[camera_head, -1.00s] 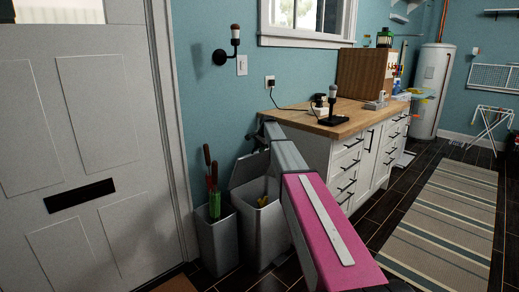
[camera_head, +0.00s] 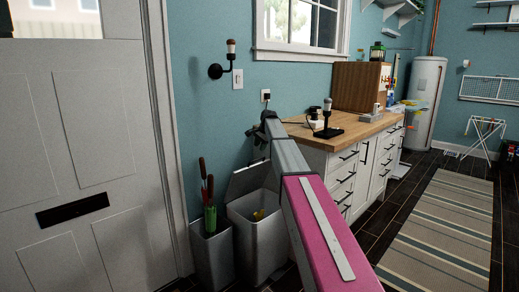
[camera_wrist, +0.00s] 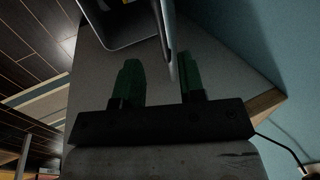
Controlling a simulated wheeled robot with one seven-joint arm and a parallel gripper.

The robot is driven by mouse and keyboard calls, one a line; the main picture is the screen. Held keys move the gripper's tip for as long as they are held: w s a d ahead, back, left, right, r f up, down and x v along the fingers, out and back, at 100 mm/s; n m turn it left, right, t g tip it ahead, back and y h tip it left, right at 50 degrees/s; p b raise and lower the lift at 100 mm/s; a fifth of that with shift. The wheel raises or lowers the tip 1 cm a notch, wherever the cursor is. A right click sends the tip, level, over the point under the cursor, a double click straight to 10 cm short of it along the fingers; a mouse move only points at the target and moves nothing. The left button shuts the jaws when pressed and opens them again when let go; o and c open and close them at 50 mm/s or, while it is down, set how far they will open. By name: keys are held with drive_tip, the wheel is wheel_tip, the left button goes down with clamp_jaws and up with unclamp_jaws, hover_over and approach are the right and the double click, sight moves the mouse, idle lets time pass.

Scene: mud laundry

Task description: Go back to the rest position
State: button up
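My arm reaches forward in the head view, and my gripper (camera_head: 268,122) is at its far end, small and dark, near the wall outlet and the counter's left end. In the wrist view my gripper (camera_wrist: 160,84) shows two green fingers standing well apart, with nothing held between them. A grey bin (camera_head: 256,244) with its lid (camera_head: 248,178) raised stands below the gripper. Some yellow content (camera_head: 259,215) shows inside the bin. In the wrist view the bin's rim and lid appear beyond the fingers.
A narrow grey holder (camera_head: 213,258) with red-handled items stands left of the bin, by the door (camera_head: 80,130). The white cabinet (camera_head: 343,185) with a wooden top carries a lamp and several objects.

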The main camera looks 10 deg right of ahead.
drive_tip(key=s+f+n+g+h, duration=0.15)
drive_tip(key=s+f+n, duration=0.35)
drive_tip(key=s+f, duration=1.65)
drive_tip(key=s+f+n+g, duration=0.1)
drive_tip(key=s+f+n, duration=0.2)
drive_tip(key=s, duration=1.1)
drive_tip(key=s+f+n+g, duration=0.1)
drive_tip(key=s+f, duration=0.6)
drive_tip(key=s, duration=0.7)
drive_tip(key=shift+s+a+n+h, duration=0.2)
drive_tip(key=shift+n+h, duration=0.25)
drive_tip(key=shift+n, duration=0.45)
clamp_jaws()
